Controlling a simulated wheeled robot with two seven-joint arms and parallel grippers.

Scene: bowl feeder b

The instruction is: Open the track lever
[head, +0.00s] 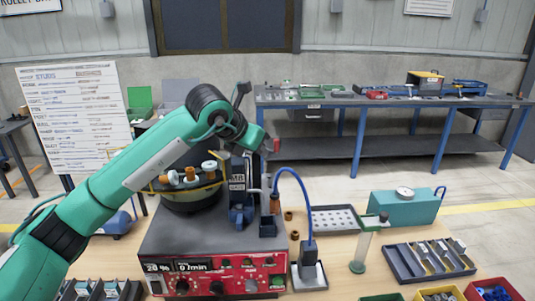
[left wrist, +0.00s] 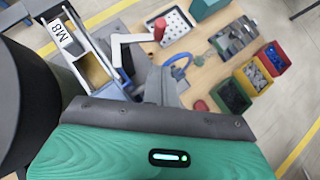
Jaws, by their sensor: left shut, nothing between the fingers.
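The bowl feeder (head: 192,198) stands on a control box with a red front panel (head: 215,278). A track block marked M8 (head: 238,186) is beside the bowl and also shows in the left wrist view (left wrist: 66,42). In the left wrist view a white bent lever (left wrist: 121,43) with a red knob (left wrist: 160,29) sticks out from the track. The knob shows in the head view (head: 276,145) beside my left gripper (head: 258,142). The gripper is shut and empty, with its fingers (left wrist: 162,84) near the lever, apart from the knob. My right gripper is out of view.
A blue cable (head: 298,185) arches up right of the track. A perforated tray (head: 334,219), a teal box (head: 405,208), a green-based cylinder (head: 362,248), a sorting tray (head: 430,258) and coloured bins (head: 493,290) fill the table's right side. A workbench (head: 385,98) stands behind.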

